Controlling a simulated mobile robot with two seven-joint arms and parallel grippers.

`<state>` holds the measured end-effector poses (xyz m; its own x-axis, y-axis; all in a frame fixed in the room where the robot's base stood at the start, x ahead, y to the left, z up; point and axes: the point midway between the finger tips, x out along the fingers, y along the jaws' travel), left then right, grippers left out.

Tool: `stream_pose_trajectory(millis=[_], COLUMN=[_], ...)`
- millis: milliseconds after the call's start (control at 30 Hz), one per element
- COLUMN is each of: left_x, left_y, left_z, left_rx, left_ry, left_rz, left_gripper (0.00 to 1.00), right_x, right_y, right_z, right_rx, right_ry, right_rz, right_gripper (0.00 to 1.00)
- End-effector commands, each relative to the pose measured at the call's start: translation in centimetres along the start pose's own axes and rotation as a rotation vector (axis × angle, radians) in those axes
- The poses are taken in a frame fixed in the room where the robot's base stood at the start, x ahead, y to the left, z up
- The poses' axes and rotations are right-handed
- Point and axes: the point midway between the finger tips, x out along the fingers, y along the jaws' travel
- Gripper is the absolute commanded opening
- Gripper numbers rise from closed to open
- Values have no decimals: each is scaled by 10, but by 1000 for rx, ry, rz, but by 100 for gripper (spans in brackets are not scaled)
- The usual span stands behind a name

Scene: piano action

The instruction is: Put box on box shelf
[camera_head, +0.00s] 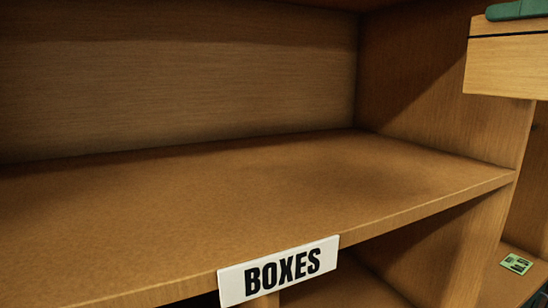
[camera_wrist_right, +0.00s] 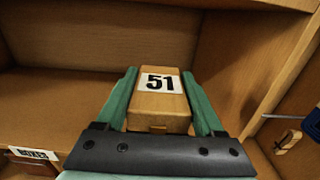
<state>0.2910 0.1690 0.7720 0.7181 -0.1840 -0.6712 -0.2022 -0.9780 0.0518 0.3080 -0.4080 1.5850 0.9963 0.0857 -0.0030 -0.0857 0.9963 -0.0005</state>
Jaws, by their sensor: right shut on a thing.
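The wooden box (camera_head: 508,66) is at the upper right of the head view, in front of the shelf's right side wall. In the right wrist view the box (camera_wrist_right: 158,107) carries a white "51" label. My right gripper (camera_wrist_right: 158,74) is shut on it, with a green finger along each side. In the head view only a green finger of the right gripper (camera_head: 517,10) shows, on the box's top. The box shelf (camera_head: 230,195) is a bare wooden board with a "BOXES" sign (camera_head: 278,271) on its front edge. My left gripper is not in view.
A wooden side wall (camera_head: 430,90) bounds the shelf on the right. The shelf surface is clear where it shows. An open compartment lies below it. A small green card (camera_head: 517,263) lies on a lower surface at the right. A small light wooden piece (camera_wrist_right: 288,141) shows at the wrist view's right.

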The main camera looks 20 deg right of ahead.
Motion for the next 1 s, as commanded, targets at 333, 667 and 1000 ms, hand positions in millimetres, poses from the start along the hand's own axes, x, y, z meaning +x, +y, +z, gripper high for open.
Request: stream_pose_trajectory(millis=[333, 667, 1000], left_x=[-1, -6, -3], left_y=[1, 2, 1], left_z=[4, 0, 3], left_rx=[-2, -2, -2], left_ry=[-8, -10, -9], left_rz=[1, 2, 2], left_gripper=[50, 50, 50], right_x=[8, 82, 128], right_y=[-1, -4, -6], right_z=[-4, -35, -85], right_rx=[1, 0, 0], right_ry=[1, 4, -2], right_rz=[0, 1, 2], right_gripper=[0, 0, 0])
